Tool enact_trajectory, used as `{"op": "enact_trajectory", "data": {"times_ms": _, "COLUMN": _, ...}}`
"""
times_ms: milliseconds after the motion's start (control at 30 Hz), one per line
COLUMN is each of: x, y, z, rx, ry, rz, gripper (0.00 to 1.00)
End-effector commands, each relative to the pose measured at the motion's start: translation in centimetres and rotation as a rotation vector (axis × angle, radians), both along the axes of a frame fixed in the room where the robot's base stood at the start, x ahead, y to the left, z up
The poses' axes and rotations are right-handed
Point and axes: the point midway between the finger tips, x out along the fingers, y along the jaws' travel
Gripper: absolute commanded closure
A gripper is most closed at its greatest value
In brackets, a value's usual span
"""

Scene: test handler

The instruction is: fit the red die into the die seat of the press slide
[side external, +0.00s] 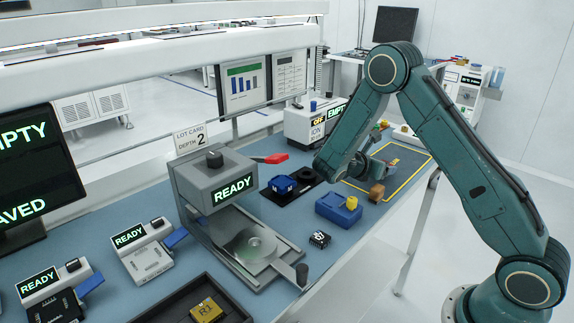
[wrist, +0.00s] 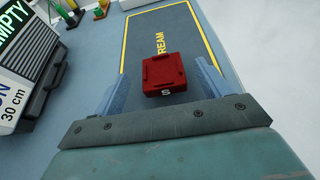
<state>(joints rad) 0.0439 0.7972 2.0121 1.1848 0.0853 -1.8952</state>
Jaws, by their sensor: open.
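The red die (wrist: 165,72), a squarish block marked "S" on its near side, shows in the wrist view by the yellow-outlined area. My gripper (wrist: 160,76) is open, with one blue-grey finger on each side of the die and a visible gap on both sides. I cannot tell its height over the die. In the side view my gripper (side external: 374,168) is low over the bench's right part, and the die is not clearly visible there. The press (side external: 215,192) reads READY. Its slide (side external: 252,247) is out in front, with a round metal plate on it; the seat's details are unclear.
A dark tray (side external: 268,190) holds a blue and a black piece. The ionizer box (side external: 305,128) is behind.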

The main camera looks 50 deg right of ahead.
Motion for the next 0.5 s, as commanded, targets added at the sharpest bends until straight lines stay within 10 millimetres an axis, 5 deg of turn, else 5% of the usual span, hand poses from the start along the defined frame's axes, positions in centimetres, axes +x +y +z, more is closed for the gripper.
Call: {"op": "enact_trajectory", "data": {"times_ms": 500, "x": -0.3, "y": -3.2, "z": -1.6, "rx": 0.001, "ry": 0.000, "rz": -0.003, "gripper": 0.24}}
